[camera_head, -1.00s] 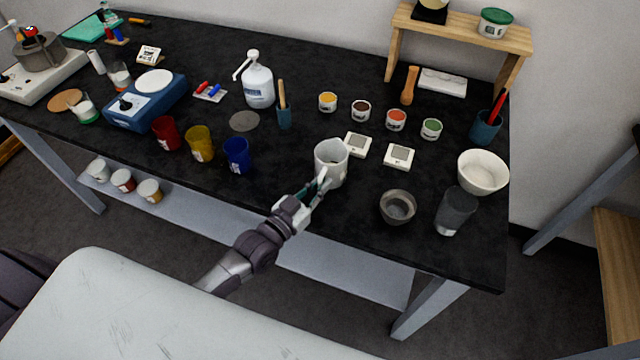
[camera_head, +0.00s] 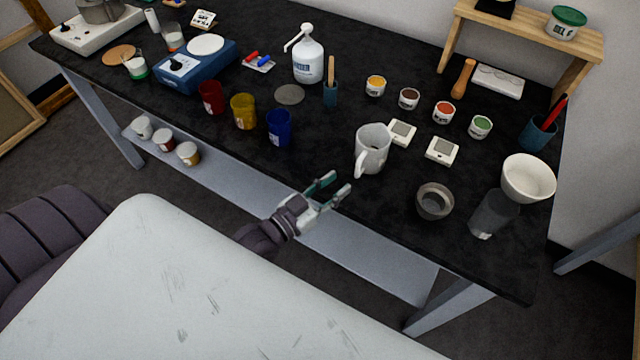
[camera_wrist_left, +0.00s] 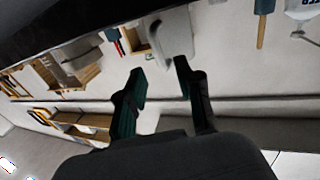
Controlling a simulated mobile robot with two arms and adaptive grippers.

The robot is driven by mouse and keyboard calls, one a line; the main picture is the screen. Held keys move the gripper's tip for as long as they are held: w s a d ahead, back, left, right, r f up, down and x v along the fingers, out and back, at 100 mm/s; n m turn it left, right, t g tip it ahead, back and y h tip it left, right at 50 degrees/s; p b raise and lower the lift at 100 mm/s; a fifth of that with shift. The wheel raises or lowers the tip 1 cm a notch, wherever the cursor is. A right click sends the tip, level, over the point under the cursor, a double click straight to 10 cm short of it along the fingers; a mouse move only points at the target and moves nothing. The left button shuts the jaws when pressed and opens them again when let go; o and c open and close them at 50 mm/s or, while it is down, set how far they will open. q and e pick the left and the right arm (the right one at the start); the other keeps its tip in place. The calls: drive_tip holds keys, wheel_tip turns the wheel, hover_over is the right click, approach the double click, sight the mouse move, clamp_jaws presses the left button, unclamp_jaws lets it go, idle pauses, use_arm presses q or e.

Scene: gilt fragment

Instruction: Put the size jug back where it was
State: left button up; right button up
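The size jug, a pale grey-white jug (camera_head: 373,147), stands upright on the black table near its front edge. Its handle faces the front left, towards my left gripper. My left gripper (camera_head: 341,184) is open and empty, in front of the jug and apart from it, around the table's front edge. In the left wrist view the jug (camera_wrist_left: 172,36) shows just beyond the two spread fingers (camera_wrist_left: 159,70), with nothing between them. My right gripper is not in view.
Two small white square devices (camera_head: 401,132) (camera_head: 442,150) sit right of the jug, one very close. A dark grey bowl (camera_head: 434,201) and a dark cup (camera_head: 493,214) stand further right. Blue (camera_head: 279,128), yellow (camera_head: 244,111) and red (camera_head: 211,97) cups stand left. Bare tabletop lies between the blue cup and jug.

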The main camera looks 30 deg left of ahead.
use_arm(q)
drive_tip(key=shift+v, duration=2.3)
drive_tip(key=shift+w, duration=0.1)
drive_tip(key=s+d+f+g+y, duration=0.2)
drive_tip(key=s+d+f+g, duration=0.15)
drive_tip(key=g, duration=0.35)
drive_tip(key=s+a+n+g+y, duration=0.2)
drive_tip(key=s+a+g+y, duration=0.2)
drive_tip(key=s+g, duration=0.45)
wheel_tip(320, 180, down, 24)
drive_tip(key=s, duration=0.2)
drive_tip(key=s+a+f, duration=0.2)
drive_tip(key=s+f, duration=1.5)
drive_tip(key=f, duration=0.1)
drive_tip(key=shift+s+a+f+m, duration=0.3)
drive_tip(key=shift+s+a, duration=0.05)
